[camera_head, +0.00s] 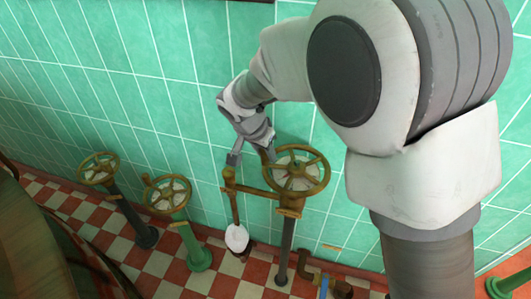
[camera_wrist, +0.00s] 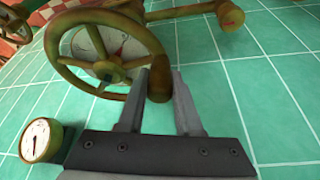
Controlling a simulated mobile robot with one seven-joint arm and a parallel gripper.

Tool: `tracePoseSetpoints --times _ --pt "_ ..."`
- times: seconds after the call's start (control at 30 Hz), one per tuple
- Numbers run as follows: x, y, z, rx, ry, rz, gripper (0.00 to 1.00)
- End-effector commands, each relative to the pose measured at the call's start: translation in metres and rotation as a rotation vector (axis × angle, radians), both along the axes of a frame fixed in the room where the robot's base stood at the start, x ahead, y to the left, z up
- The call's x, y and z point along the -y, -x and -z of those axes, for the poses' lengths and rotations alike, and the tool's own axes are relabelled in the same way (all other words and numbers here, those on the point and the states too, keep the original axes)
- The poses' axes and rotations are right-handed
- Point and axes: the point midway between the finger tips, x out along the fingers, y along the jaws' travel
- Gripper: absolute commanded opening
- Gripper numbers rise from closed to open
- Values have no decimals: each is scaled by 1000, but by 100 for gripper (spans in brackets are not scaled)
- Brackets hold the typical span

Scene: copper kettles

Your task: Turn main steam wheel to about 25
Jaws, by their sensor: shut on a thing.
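A brass-coloured handwheel (camera_head: 316,186) with a pale dial under its spokes stands on a dark post by the wall. In the wrist view this wheel (camera_wrist: 64,72) fills the upper left, and a dark mark shows on its dial (camera_wrist: 112,47). Its figures are too small to read. My gripper (camera_head: 252,153) is at the wheel's far left side. In the wrist view its fingers (camera_wrist: 160,80) stand on either side of the wheel's brown handle knob (camera_wrist: 158,88), shut on it. No label shows which wheel is main steam.
Two more handwheels stand to the left, a brown one (camera_head: 98,180) and one on a green post (camera_head: 184,235). A pipe (camera_head: 258,191) runs left from the held wheel. A round gauge (camera_wrist: 40,139) shows in the wrist view. The green tiled wall (camera_head: 165,50) is close behind.

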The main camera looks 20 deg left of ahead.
Motion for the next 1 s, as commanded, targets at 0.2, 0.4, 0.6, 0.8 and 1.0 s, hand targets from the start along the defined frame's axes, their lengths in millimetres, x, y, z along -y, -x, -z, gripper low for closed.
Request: tracePoseSetpoints --times 0.2,0.4,0.6,0.8,1.0 --pt "0 1 0 -3 2 1 50" --pt "0 1 0 -2 1 1 63" --pt "0 1 -2 -1 1 0 63" --pt "-2 10 -25 1 -2 -2 63" --pt "-6 28 -71 2 -3 -2 63"
